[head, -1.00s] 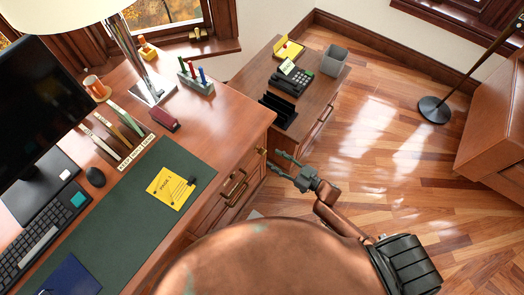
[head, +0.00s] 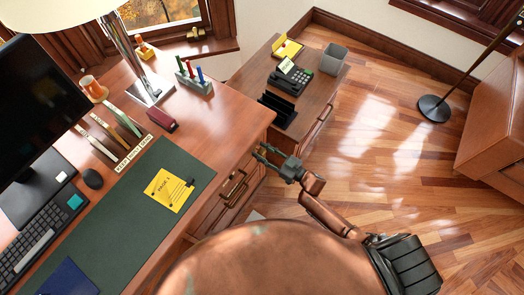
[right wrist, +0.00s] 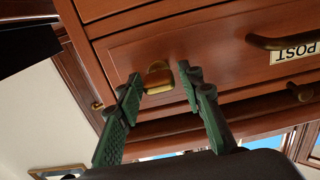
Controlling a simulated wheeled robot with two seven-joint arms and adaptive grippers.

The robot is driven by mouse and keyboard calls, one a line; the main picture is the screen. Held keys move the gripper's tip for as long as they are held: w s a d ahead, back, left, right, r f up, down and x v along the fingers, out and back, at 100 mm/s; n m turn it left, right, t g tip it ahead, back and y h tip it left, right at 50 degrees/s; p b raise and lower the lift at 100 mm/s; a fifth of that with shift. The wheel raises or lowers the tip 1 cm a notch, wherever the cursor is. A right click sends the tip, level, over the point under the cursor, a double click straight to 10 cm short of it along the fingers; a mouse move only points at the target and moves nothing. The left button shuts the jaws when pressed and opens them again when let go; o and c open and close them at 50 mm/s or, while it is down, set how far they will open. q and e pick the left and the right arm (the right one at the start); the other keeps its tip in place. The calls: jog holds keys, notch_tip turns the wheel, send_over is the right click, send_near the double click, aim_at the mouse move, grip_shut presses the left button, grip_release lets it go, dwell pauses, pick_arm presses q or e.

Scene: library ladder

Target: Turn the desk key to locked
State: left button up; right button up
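The brass desk key (right wrist: 158,78) sits in the front of a wooden desk drawer, in the middle of the right wrist view. Its broad bow stands out from the wood. My right gripper (right wrist: 160,73) is open, with one green-padded finger on each side of the key and a gap visible on both sides. In the head view my right gripper (head: 262,153) is at the desk's front near its right corner, where its fingers largely hide the key. The desk (head: 232,117) carries the drawers. My left gripper is not in view.
Brass drawer handles (head: 233,188) stick out close to my right gripper. A side cabinet (head: 311,97) with a phone stands behind.

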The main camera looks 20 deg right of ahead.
grip_shut()
